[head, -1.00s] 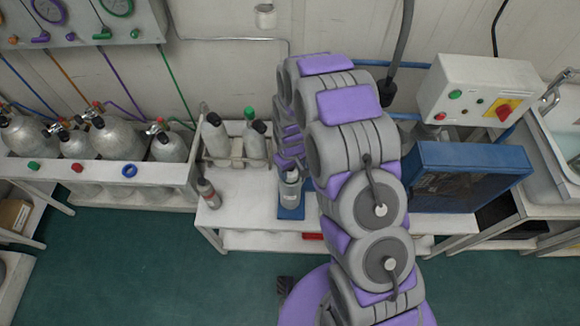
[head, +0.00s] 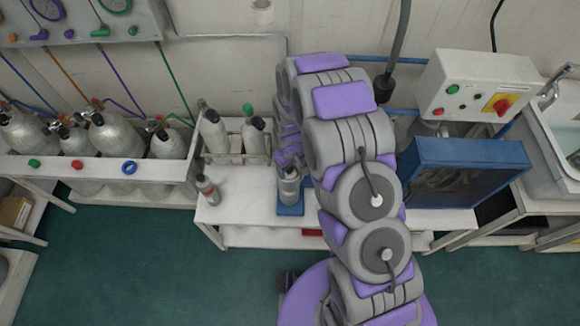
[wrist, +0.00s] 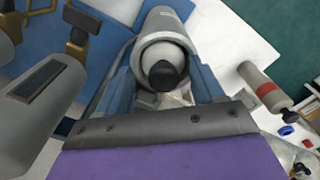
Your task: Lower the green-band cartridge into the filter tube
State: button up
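A grey cylinder with a black knob (wrist: 165,62) lies between my gripper's two blue fingers (wrist: 163,82) in the wrist view. The fingers press against its sides; I take it for the cartridge, though no green band shows. In the head view my gripper (head: 288,160) is over the grey cylinder (head: 289,188) standing at the blue base (head: 290,209) on the white bench. I cannot tell there where the cartridge ends and the filter tube begins, nor how deep the cartridge sits. My arm hides part of this spot.
A red-banded cylinder (head: 207,190) stands on the bench to the left; it shows in the wrist view (wrist: 263,86). A rack behind holds capped cylinders (head: 214,132). A blue framed box (head: 467,172) is to the right. Bare white bench (head: 240,210) lies left of the base.

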jog(key=shift+s+f, duration=0.35)
jog(key=shift+s, duration=0.05)
jog(key=shift+a+r, duration=0.1)
jog(key=shift+r, duration=0.15)
jog(key=r, duration=0.2)
jog(key=a+r+p, duration=0.1)
jog(key=r, duration=0.1)
jog(key=shift+w+r, duration=0.2)
jog(key=shift+r, duration=0.05)
jog(key=r, duration=0.4)
jog(key=d+r+p, duration=0.1)
jog(key=r, duration=0.3)
jog(key=r+p, duration=0.1)
jog(key=r, duration=0.4)
jog(key=shift+w+d, duration=0.2)
jog(key=shift+d, duration=0.1)
jog(key=shift+a, duration=0.2)
